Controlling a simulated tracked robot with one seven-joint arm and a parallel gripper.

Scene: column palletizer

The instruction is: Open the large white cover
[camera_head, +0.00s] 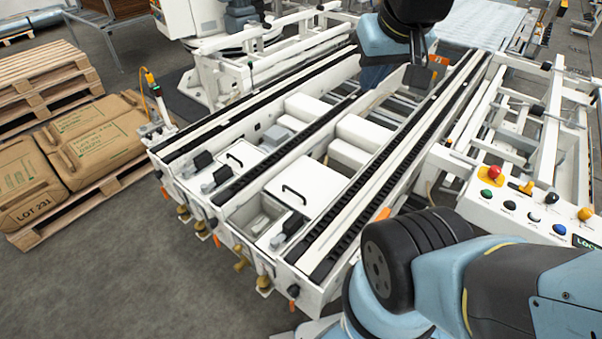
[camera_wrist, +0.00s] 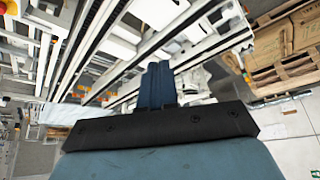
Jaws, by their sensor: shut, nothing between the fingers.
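The large white cover (camera_head: 318,184) is a flat panel with a black bar handle (camera_head: 294,194), set between the conveyor rails near the front of the machine in the head view. It lies flat and looks closed. A smaller white cover (camera_head: 245,150) with its own black handle lies to its left. In the wrist view my gripper (camera_wrist: 158,68) has its two dark blue fingers together, with nothing between them. In the head view my arm's end hangs over the far right part of the rails, well away from the cover. I cannot tell the cover apart in the wrist view.
Black-topped conveyor rails (camera_head: 385,165) run along both sides of the cover. An open bay (camera_head: 257,215) lies at its near left. A control panel (camera_head: 520,205) with a red button stands at the right. Brown sacks (camera_head: 92,135) on pallets are at the left.

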